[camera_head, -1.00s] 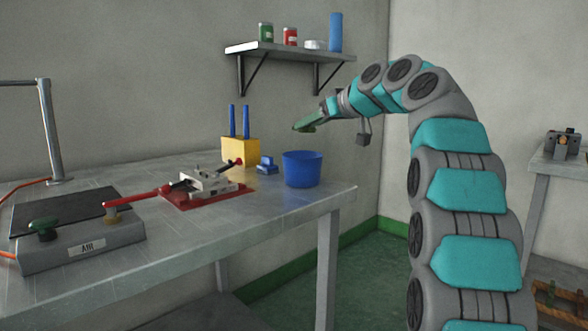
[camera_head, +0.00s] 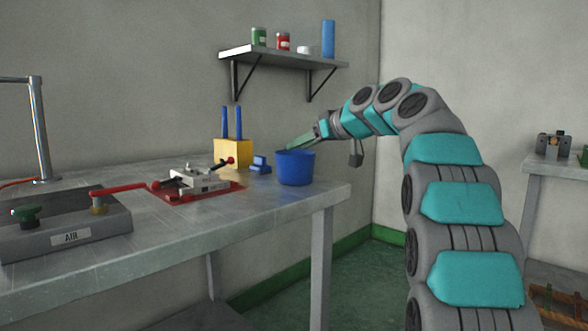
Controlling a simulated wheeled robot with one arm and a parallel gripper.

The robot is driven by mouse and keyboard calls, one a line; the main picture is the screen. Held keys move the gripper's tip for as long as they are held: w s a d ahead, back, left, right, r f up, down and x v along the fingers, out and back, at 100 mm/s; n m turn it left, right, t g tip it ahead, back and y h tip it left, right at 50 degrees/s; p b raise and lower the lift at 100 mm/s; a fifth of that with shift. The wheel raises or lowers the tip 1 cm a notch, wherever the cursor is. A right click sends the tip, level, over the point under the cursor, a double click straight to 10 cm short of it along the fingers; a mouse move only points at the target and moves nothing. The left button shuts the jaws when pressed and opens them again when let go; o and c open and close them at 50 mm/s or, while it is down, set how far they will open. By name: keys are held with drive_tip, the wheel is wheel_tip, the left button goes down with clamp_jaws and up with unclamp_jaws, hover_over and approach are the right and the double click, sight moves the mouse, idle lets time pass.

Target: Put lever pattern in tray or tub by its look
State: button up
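A long green piece, which looks like the lever pattern (camera_head: 301,142), is held in my gripper (camera_head: 318,132). My gripper is shut on its right end. The piece slants down to the left, its lower end just above the rim of the blue tub (camera_head: 295,171). The tub stands on the metal bench near its right end, and its inside is mostly hidden. I cannot make out any fine marks on the pattern. No tray for patterns is clear to me on the bench.
Left of the tub are a small blue block (camera_head: 260,165), a yellow block (camera_head: 233,153) with blue rods, and a clamped mold on a red plate (camera_head: 165,196). An AIR unit (camera_head: 75,235) sits front left. A wall shelf (camera_head: 285,58) hangs above. A second table (camera_head: 558,166) stands right.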

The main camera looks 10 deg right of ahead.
drive_tip(key=o, duration=0.3)
drive_tip(key=shift+o, duration=0.2)
drive_tip(key=v, duration=0.7)
drive_tip(key=shift+s, duration=0.35)
drive_tip(key=shift+d+r, duration=0.1)
drive_tip(key=shift+d, duration=0.1)
